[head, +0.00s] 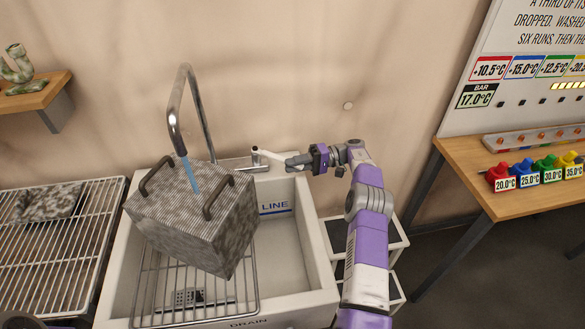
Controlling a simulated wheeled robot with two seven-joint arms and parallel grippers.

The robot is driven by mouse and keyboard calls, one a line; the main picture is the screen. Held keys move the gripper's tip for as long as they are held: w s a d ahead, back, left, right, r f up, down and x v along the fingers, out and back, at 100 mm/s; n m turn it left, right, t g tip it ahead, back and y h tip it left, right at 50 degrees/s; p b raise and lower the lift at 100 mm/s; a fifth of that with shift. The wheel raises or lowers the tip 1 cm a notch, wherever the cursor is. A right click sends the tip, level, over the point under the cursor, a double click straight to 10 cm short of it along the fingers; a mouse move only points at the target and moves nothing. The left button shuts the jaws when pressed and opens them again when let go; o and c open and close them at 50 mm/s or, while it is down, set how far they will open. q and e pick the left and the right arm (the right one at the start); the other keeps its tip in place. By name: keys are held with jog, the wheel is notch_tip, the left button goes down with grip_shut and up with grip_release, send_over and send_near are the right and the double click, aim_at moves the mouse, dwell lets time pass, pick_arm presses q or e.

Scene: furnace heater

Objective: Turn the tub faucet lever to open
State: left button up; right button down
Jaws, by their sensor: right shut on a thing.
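The tub faucet has a tall bent metal spout (186,105) and a white lever (266,154) on its base at the tub's back rim. My right gripper (293,163) reaches in from the right and is shut on the outer end of the lever. The lever points right, toward the gripper. A blue stream of water (190,175) runs from the spout's mouth down onto a grey ribbed block (190,215) with two dark handles. My left gripper is not in view.
The block sits over the white tub (300,255), which has a wire rack inside. A wire drying rack (50,260) with a mottled slab stands left. A wooden table (515,190) with coloured weights (545,168) stands right. A small shelf (35,98) hangs upper left.

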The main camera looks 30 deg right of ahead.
jog(key=shift+w+d, duration=0.15)
dwell(0.5)
jog(key=c, duration=1.2)
grip_release()
jog(key=shift+o, duration=0.2)
jog(key=shift+r, duration=0.1)
